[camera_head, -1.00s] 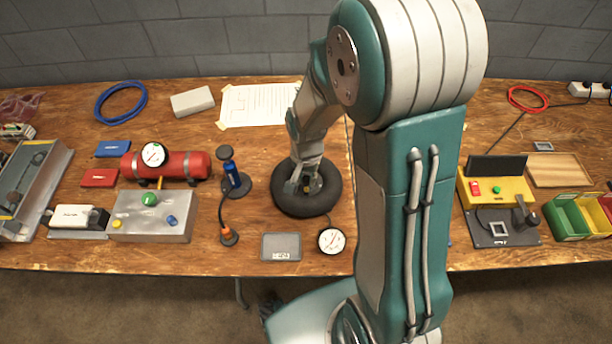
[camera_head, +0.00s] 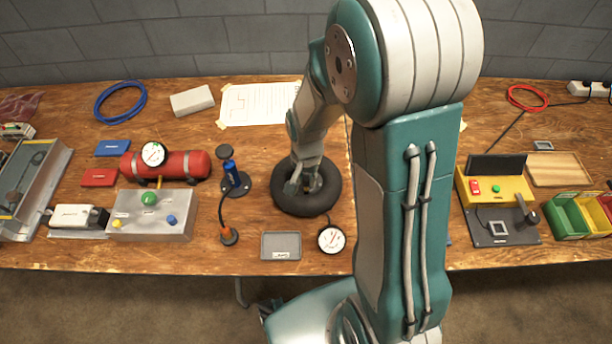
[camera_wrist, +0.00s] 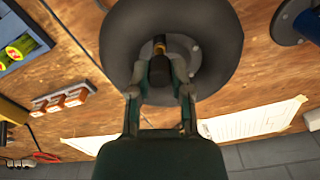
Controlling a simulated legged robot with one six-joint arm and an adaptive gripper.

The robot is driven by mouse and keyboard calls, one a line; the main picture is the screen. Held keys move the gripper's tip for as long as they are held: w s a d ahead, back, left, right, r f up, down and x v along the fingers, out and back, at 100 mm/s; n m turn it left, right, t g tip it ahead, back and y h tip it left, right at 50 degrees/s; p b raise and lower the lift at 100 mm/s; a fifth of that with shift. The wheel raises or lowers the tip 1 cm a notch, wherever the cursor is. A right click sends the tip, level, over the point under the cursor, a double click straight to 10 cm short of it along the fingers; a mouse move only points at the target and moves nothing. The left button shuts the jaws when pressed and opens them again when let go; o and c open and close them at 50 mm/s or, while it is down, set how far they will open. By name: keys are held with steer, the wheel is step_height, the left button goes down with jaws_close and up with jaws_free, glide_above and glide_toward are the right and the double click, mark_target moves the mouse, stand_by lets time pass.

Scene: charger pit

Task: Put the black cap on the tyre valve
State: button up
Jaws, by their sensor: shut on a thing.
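The black tyre (camera_head: 333,198) lies flat on the wooden bench, and it fills the top middle of the wrist view (camera_wrist: 222,45). My gripper (camera_head: 302,187) is over the tyre's middle in the head view. In the wrist view its fingers (camera_wrist: 160,74) are shut on the black cap (camera_wrist: 159,70). The brass-coloured tyre valve (camera_wrist: 159,42) shows just beyond the cap, nearly in line with it. I cannot tell whether cap and valve touch. In the head view the fingers hide the cap and valve.
A blue pump (camera_head: 232,178) stands left of the tyre. A grey tray (camera_head: 281,255) and a round gauge (camera_head: 331,239) lie in front of it. A red tank (camera_head: 190,165) is further left. A paper sheet (camera_head: 255,103) lies behind. My arm hides the bench to the right.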

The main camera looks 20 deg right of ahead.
mark_target(306, 178)
steer(key=shift+f, duration=1.1)
steer(key=o, duration=0.8)
steer(key=shift+r, duration=0.1)
step_height(306, 178, up, 11)
steer(key=shift+w+f, duration=0.1)
steer(key=shift+r, duration=0.45)
